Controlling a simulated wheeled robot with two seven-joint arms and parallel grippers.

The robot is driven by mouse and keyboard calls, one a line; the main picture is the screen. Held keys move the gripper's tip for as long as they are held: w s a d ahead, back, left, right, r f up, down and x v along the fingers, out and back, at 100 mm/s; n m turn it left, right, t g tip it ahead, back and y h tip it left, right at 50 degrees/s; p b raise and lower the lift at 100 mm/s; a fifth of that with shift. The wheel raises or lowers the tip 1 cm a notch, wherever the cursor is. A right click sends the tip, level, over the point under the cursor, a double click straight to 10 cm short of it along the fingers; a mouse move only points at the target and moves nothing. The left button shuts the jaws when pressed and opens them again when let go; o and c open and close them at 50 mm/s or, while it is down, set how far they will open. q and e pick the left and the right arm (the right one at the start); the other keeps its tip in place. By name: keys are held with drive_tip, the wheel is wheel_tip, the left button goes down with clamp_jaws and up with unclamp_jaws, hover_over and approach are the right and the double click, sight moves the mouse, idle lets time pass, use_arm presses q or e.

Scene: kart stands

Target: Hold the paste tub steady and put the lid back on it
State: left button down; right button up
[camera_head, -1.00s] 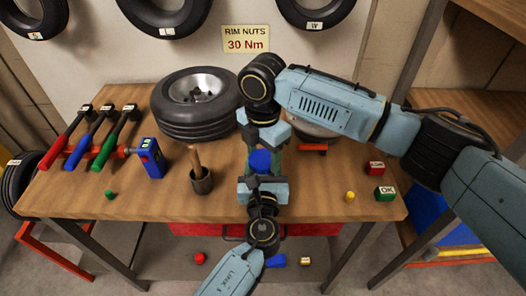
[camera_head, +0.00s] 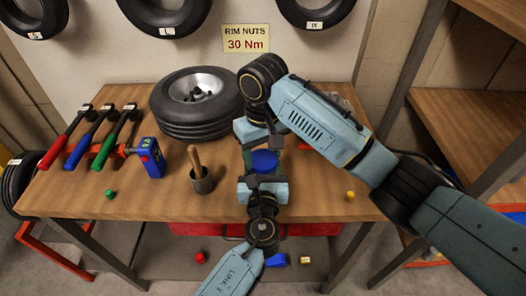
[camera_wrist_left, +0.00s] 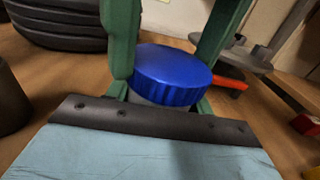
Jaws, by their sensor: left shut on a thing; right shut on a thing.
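The blue ribbed lid (camera_head: 264,162) is between the fingers of my right gripper (camera_head: 262,148), which reaches in from above and is shut on it. In the left wrist view the lid (camera_wrist_left: 172,75) sits right over the grey paste tub (camera_wrist_left: 148,98), with green fingers on both sides. I cannot tell whether the lid is fully seated. My left gripper (camera_head: 264,174) is shut on the tub from the front, just below the lid. Most of the tub is hidden by the lid and the left gripper.
A wheel (camera_head: 197,102) lies behind left on the bench (camera_head: 120,195). A yellow piece (camera_head: 350,195) lies right. My right arm covers the back right.

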drive_tip(key=o, duration=1.2)
wheel_tip(320, 180, up, 12)
drive_tip(key=shift+r, duration=0.1)
use_arm(q)
drive_tip(key=c, duration=0.5)
unclamp_jaws()
drive_tip(key=shift+s, duration=0.1)
drive_tip(key=s, duration=1.3)
use_arm(e)
drive_tip(key=shift+r, duration=0.1)
use_arm(q)
drive_tip(key=shift+s, duration=0.1)
